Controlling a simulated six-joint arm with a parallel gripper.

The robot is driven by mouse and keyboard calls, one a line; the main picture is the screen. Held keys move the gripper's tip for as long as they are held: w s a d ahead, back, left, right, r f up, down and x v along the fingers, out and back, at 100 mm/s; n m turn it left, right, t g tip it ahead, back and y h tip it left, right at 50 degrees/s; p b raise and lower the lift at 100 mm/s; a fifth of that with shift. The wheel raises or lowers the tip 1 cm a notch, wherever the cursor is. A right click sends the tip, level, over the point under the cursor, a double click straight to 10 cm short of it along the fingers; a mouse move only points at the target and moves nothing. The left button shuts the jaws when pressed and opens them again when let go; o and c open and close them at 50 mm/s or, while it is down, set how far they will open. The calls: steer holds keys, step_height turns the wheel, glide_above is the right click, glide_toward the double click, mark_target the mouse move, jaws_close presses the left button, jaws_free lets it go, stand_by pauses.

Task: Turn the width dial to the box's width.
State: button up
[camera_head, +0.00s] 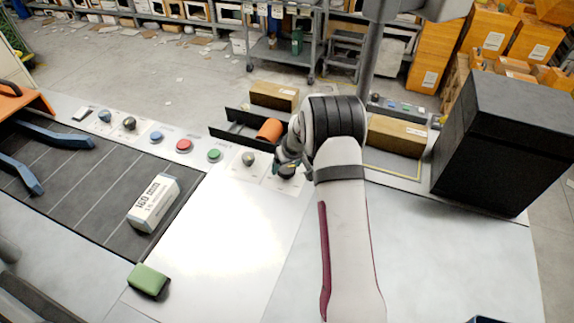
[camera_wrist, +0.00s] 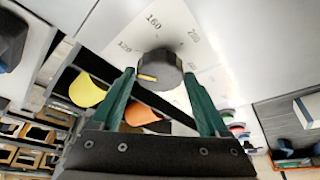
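The dark round dial (camera_wrist: 165,66) sits on a white plate printed with 120, 160 and 200. Its yellow mark is at its lower left, not in line with the 160. My gripper (camera_wrist: 160,76) has its green fingers apart, one on each side of the dial, with a small gap seeming to show; contact is hard to tell. The white box (camera_head: 153,203) lies on the dark ribbed belt, with a printed label that seems to read 160.
Another knob (camera_head: 248,158) stands just left of my gripper. Green (camera_head: 214,155), red (camera_head: 184,145) and blue (camera_head: 156,137) buttons line the panel. An orange roller (camera_head: 270,130) lies behind. A green block (camera_head: 148,280) is at the front, a black bin (camera_head: 505,140) at right.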

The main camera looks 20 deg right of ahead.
steer(key=c, duration=0.9)
steer(key=shift+m, duration=0.4)
steer(key=m+h, duration=0.1)
steer(key=m, duration=0.1)
steer(key=m+h, duration=0.1)
steer(key=m, duration=0.1)
steer(key=shift+a+m+g, duration=0.2)
steer(key=shift+m+g, duration=0.1)
steer(key=m+g+h, duration=0.1)
steer(key=m, duration=0.5)
steer(key=shift+w+g+h, duration=0.1)
steer(key=shift+g+h, duration=0.3)
steer(key=shift+m, duration=0.3)
steer(key=o, duration=1.3)
steer(key=shift+o, duration=0.2)
